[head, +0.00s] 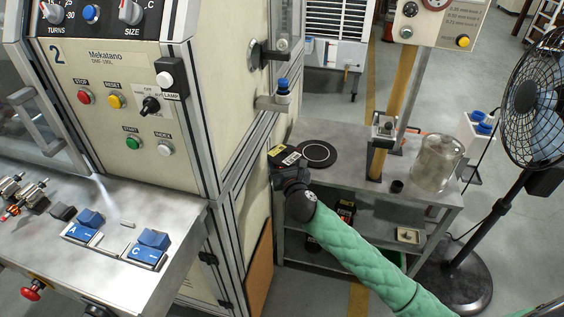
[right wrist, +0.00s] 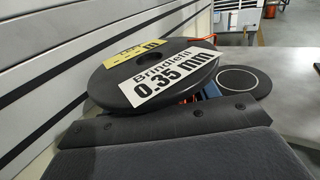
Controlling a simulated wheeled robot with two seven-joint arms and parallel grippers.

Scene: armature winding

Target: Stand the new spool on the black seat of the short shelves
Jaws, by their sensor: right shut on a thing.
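The new spool is black, with a yellow label and a white label reading "Brindlefil 0.35 mm". It shows large in the right wrist view (right wrist: 118,82) and small in the head view (head: 291,158). My right gripper (head: 283,170) is shut on it; the fingertips are mostly hidden. The black seat is a flat disc with a white ring, bare, on top of the short shelves (head: 345,140). The seat lies just right of the spool in the head view (head: 318,154) and behind it in the right wrist view (right wrist: 252,82). My left gripper is out of view.
The beige winding machine (head: 120,110) stands close on the left of the shelves. A fan (head: 540,100) stands further right.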

